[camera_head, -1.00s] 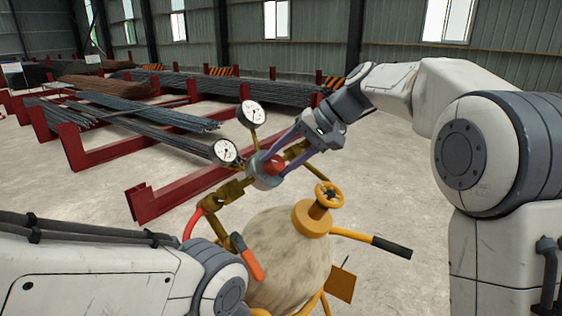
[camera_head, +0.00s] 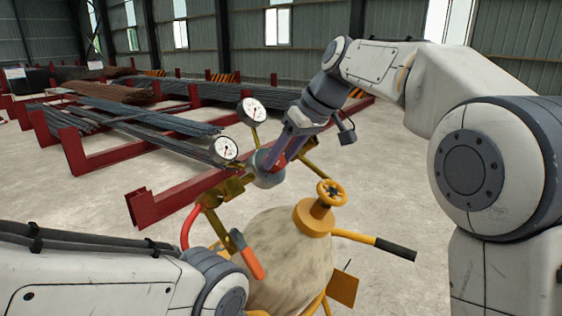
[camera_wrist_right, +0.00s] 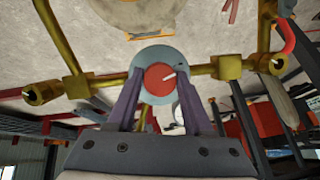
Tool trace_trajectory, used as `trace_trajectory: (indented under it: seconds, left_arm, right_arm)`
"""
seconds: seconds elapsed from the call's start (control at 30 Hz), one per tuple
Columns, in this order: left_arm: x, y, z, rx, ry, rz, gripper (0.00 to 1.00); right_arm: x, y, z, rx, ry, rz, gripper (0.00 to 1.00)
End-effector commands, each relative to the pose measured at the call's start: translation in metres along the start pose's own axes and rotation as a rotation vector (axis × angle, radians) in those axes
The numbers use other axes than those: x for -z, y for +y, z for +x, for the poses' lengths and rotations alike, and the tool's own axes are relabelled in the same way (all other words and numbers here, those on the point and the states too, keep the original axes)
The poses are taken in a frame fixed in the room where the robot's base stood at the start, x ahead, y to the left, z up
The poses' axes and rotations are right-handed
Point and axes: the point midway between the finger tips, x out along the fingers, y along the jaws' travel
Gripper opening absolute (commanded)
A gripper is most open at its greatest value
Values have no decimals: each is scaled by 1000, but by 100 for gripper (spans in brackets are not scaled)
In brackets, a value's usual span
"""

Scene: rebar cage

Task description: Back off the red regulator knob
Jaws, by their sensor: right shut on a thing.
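The red regulator knob (camera_wrist_right: 160,79) sits on a round grey regulator body (camera_head: 266,178) in brass piping. A white pointer mark on the knob points to the right and slightly up in the right wrist view. My right gripper (camera_head: 278,160) is shut on the knob, with one finger on each side of it; it also shows in the right wrist view (camera_wrist_right: 159,95). In the head view the fingers partly hide the knob. My left arm shows at the lower left, but its gripper is not in view.
Two white dial gauges (camera_head: 251,111) stand up from the piping just left of my right gripper. A tank (camera_head: 283,255) with a yellow handwheel (camera_head: 331,192) stands below. Red racks (camera_head: 160,205) with rebar lie behind on open concrete floor.

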Motion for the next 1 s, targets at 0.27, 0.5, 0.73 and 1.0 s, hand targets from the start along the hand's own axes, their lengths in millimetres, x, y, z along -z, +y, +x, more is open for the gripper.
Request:
trace_trajectory:
  seconds: [0.27,0.5,0.73,1.0]
  left_arm:
    - [0,-1,9,0,0,0,0]
    - [-1,-1,11,0,0,0,0]
    - [-1,-1,12,0,0,0,0]
    - [-1,-1,12,0,0,0,0]
  right_arm:
    - [-2,0,2,-48,-4,-147,0]
    - [-2,0,1,-66,-5,-205,0]
    - [-2,0,1,-71,-6,-218,0]
    - [-2,0,1,-71,-6,-217,59]
